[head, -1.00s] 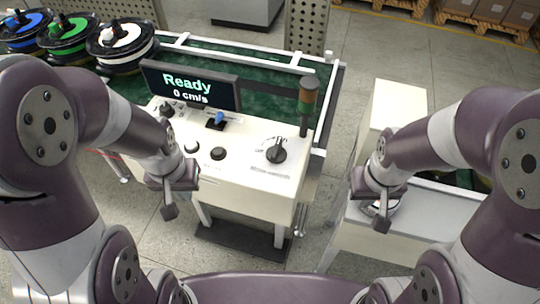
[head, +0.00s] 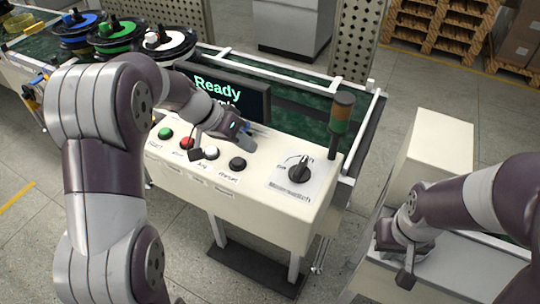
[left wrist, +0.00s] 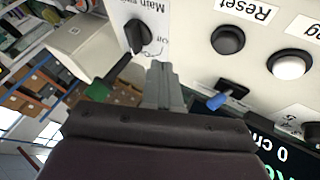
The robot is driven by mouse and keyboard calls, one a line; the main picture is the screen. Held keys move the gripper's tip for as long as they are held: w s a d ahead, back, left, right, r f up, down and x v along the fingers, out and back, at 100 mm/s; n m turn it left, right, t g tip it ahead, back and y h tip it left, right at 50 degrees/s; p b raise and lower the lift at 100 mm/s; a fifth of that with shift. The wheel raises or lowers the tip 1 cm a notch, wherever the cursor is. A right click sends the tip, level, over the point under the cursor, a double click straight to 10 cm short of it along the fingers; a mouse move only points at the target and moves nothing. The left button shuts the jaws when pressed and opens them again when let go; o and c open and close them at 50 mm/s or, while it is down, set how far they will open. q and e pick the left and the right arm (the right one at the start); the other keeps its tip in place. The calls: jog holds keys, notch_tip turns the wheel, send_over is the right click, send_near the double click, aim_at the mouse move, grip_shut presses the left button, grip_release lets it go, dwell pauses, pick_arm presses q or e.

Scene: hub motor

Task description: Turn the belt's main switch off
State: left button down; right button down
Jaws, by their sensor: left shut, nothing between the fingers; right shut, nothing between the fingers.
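The main switch (head: 300,170) is a black rotary knob on the right part of the cream control panel (head: 262,193). In the head view its ridge tilts up to the right. It also shows in the left wrist view (left wrist: 137,36), with part of its label and "Off" beside it. My left gripper (head: 248,147) is shut and empty above the panel, left of the knob and apart from it. In the left wrist view its fingers (left wrist: 165,82) lie close beside the knob in the picture. My right gripper (head: 405,279) is shut and empty over the right-hand white surface.
Green (head: 165,133), red (head: 187,143), white (head: 210,153) and black (head: 237,164) buttons line the panel. A blue-tipped lever (left wrist: 218,101) is near my left gripper. The display (head: 225,90) reads "Ready", partly covered. A signal light (head: 341,120) stands right of the knob.

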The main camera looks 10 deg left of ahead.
pick_arm(q)
jog(key=p, duration=0.1)
send_near(291, 172)
jog(key=f, duration=0.1)
jog(key=w+f, duration=0.2)
jog(key=f, duration=0.1)
jog(key=shift+a, duration=0.1)
jog(key=d, duration=0.1)
jog(key=s+d+p, duration=0.1)
jog(key=d, duration=0.1)
jog(key=shift+d+f, duration=0.1)
jog(key=shift+s+d+f, duration=0.1)
jog(key=shift+s+d, duration=0.05)
jog(key=shift+d, duration=0.25)
